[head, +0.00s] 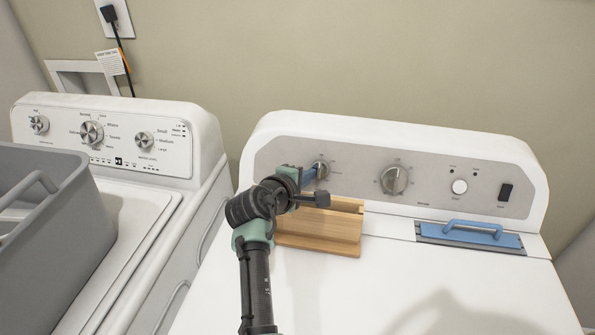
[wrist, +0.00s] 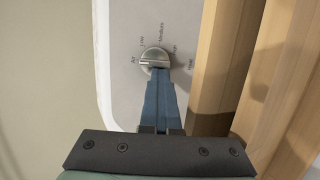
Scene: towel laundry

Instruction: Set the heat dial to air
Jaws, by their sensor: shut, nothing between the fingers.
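The heat dial (wrist: 154,54) is a small round silver knob on the dryer's grey panel, ringed by labels. "Air", "Low", "Medium" and "High" can be made out in the wrist view, with "Air" to the left of the knob. The dial also shows at the left of the panel in the head view (head: 322,168). Its ridge lies roughly across the wrist picture; I cannot tell which end is the pointer. My gripper (wrist: 158,74) has its blue fingers shut and empty, tips at the dial's lower edge. They hide part of the knob; contact is unclear. It also shows in the head view (head: 309,175).
A wooden rack (head: 318,243) stands on the dryer top close beside my gripper. A larger dial (head: 394,180), a round button (head: 459,187) and a dark switch (head: 505,192) sit farther right. A blue-handled lint screen (head: 470,238) lies at right. The washer (head: 200,150) and grey basket (head: 45,240) are left.

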